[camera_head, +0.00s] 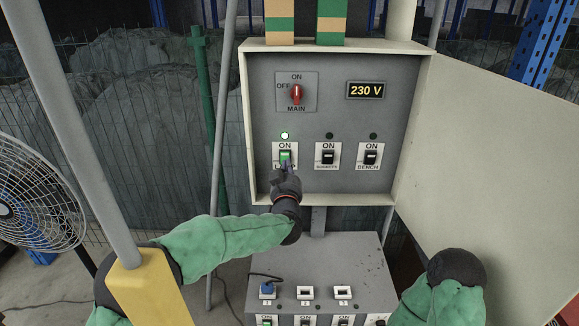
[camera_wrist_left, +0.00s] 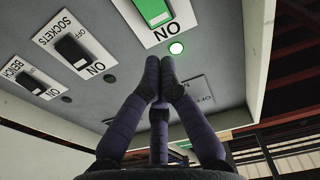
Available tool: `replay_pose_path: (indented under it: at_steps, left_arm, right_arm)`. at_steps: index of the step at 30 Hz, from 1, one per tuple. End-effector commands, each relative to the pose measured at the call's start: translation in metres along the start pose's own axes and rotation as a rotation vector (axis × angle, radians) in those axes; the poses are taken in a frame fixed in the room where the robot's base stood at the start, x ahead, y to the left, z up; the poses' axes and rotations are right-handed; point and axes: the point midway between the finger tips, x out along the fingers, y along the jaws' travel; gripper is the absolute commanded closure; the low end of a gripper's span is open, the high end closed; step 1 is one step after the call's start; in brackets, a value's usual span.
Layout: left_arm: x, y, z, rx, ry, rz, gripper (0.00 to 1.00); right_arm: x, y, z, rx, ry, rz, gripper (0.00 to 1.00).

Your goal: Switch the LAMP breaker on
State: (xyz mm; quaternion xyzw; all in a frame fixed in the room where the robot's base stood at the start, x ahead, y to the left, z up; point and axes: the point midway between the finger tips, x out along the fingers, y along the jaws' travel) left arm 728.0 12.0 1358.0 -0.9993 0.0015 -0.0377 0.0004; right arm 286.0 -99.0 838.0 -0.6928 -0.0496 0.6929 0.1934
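The LAMP breaker (camera_head: 285,157) is the leftmost of three breakers in the open panel box. The wrist view also shows the green rocker (camera_wrist_left: 153,11) and the lit indicator (camera_wrist_left: 176,48). My left gripper (camera_head: 287,168) is just below and in front of the LAMP breaker, covering part of its label. In the wrist view its fingertips (camera_wrist_left: 160,65) are together with nothing between them. I cannot tell whether they touch the rocker. My right gripper is not in view.
The SOCKETS breaker (camera_head: 328,157) and BENCH breaker (camera_head: 371,157) are black, with dark indicators. The red MAIN switch (camera_head: 296,93) and a 230 V display (camera_head: 366,90) are above. The panel door (camera_head: 500,150) hangs open at right. A socket box (camera_head: 325,265) stands below; a fan (camera_head: 40,195) is left.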

Motion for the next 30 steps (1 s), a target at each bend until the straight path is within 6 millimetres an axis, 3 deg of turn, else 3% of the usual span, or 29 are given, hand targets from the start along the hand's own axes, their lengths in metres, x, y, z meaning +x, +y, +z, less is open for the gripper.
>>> replay_pose_path:
  at_steps: [9, 15, 30]
  left_arm:
    - [-0.048, 0.001, -0.010, 0.000, 0.000, 0.002, 1.00]
    - [-0.069, 0.000, -0.015, 0.000, 0.000, 0.001, 1.00]
    - [-0.077, 0.000, -0.015, 0.001, -0.002, 0.000, 1.00]
  right_arm:
    - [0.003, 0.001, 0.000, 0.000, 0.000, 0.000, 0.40]
    - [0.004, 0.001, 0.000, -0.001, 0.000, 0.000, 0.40]
    - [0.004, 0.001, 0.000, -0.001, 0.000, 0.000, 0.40]
